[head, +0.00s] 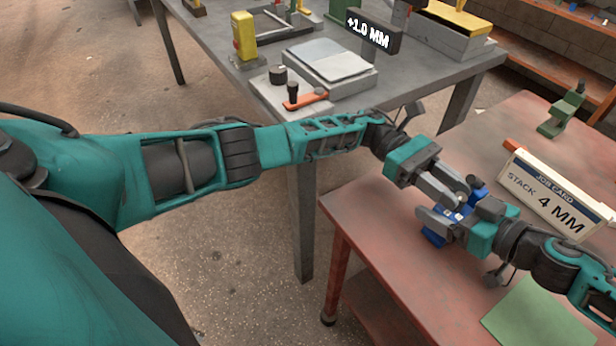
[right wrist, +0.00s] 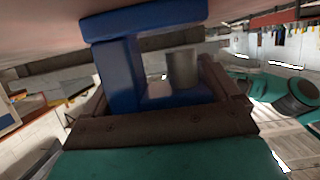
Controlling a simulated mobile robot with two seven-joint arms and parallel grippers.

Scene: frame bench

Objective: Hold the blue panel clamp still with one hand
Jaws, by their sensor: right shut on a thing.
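The blue panel clamp (head: 437,238) is at the red bench, partly hidden by both grippers in the head view. In the right wrist view the clamp (right wrist: 120,72) fills the upper middle, with a short grey cylinder (right wrist: 183,69) beside its upright. My right gripper (head: 447,219) comes in from the right and is shut on the clamp, its fingers on either side of it. My left gripper (head: 458,192) reaches in from the left just above the clamp. Its two fingers look apart; whether they touch the clamp is hidden.
A job card reading "STACK 4 MM" (head: 548,193) stands behind my right gripper on the red bench (head: 380,222). A green sheet (head: 540,318) lies at the front. The grey table (head: 225,45) holds a display reading "+1.0 MM" (head: 368,31) and a flat-topped fixture (head: 328,62).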

